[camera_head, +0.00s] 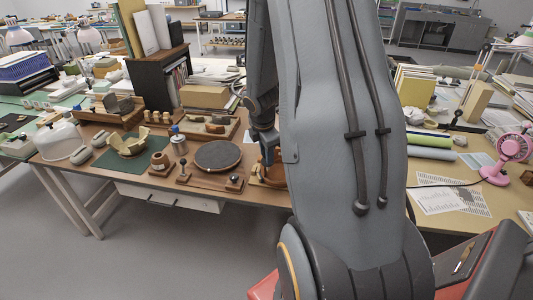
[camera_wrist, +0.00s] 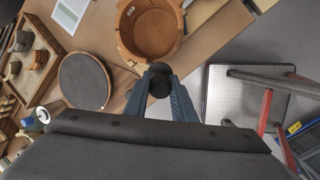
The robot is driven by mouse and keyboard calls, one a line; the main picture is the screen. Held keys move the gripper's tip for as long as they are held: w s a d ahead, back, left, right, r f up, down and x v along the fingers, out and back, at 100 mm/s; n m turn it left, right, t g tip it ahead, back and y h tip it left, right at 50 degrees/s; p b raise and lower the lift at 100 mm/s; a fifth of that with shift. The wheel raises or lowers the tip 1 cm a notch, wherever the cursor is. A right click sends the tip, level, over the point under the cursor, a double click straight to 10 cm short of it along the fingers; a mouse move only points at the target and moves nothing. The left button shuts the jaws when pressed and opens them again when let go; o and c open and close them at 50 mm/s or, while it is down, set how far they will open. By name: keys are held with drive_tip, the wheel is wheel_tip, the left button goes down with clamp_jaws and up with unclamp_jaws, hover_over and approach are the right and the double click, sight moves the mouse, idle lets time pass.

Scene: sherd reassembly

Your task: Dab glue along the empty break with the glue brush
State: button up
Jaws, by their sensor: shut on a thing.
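A brown round pot (camera_wrist: 125,35) with an uneven broken rim stands on the table ahead of my gripper in the wrist view. My gripper (camera_wrist: 160,75) is shut on a dark, round-ended thing (camera_wrist: 160,87), seen end-on, which I take to be the glue brush. Its bristles are hidden. The gripper is beside the pot's near rim; whether the brush touches the break, I cannot tell. In the head view my gripper (camera_head: 268,152) is partly hidden by my arm.
A round dark turntable (camera_head: 218,156) lies left of the pot. A tray of pieces (camera_head: 213,124) stands behind. In the wrist view, the table edge and a stool (camera_wrist: 255,95) are at right.

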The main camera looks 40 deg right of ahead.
drive_tip(key=shift+b+x, duration=3.05)
drive_tip(key=shift+x, duration=0.25)
drive_tip(key=shift+s, duration=0.8)
drive_tip(key=shift+s+d+p, duration=0.95)
drive_tip(key=shift+s+d, duration=0.75)
drive_tip(key=shift+d, duration=0.1)
drive_tip(key=p+v, duration=0.8)
drive_tip(key=v, duration=0.1)
drive_tip(key=shift+w+d+r, duration=0.15)
drive_tip(key=shift+w+d, duration=0.05)
drive_tip(key=shift+d, duration=0.1)
